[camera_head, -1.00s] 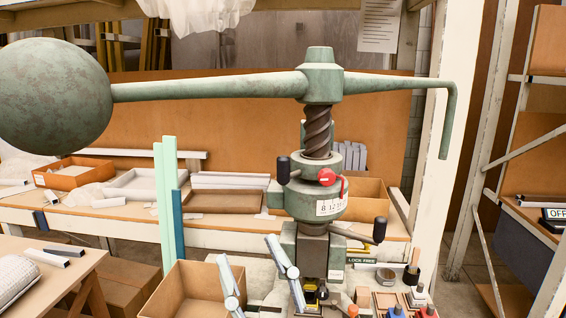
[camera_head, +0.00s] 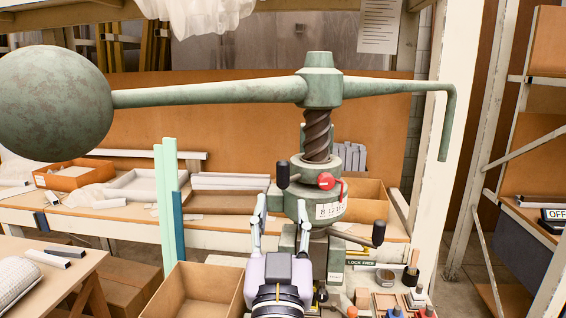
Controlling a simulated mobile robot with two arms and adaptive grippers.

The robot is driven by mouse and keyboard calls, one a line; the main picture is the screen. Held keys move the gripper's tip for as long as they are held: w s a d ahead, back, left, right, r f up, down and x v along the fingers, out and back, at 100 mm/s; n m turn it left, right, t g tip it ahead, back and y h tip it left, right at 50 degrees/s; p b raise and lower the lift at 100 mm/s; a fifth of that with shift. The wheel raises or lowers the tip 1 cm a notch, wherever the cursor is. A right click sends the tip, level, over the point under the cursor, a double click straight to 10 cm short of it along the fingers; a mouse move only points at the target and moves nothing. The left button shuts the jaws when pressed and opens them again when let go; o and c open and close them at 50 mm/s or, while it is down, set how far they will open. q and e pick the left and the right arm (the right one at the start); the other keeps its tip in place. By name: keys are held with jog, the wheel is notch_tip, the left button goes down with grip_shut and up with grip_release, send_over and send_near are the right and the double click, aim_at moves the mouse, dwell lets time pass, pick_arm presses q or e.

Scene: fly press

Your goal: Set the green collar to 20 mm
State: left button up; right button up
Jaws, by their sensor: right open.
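The green collar (camera_head: 312,196) sits around the dark screw of the fly press, below the arm with the round weight. It carries a white scale band (camera_head: 331,211) with small numbers; a "12" seems readable, but I cannot tell the exact setting. A red knob (camera_head: 326,181) and dark-ended handles (camera_head: 283,174) stick out of it. My right gripper (camera_head: 279,218) is in front of the collar's lower left side, fingers pointing up and spread apart, with nothing between them. Whether a finger touches the collar cannot be told. My left gripper is not in view.
The long press arm with its heavy ball (camera_head: 55,98) spans the top. An open cardboard box (camera_head: 195,290) stands at lower left of the press. Small tools and blocks lie at lower right. A shelf with trays (camera_head: 145,184) is behind.

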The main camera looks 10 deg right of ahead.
aim_at(283, 172)
jog(key=p+x, duration=0.2)
jog(key=x, duration=0.9)
jog(key=shift+w+d+r, duration=0.15)
jog(key=shift+c, duration=0.2)
grip_shut()
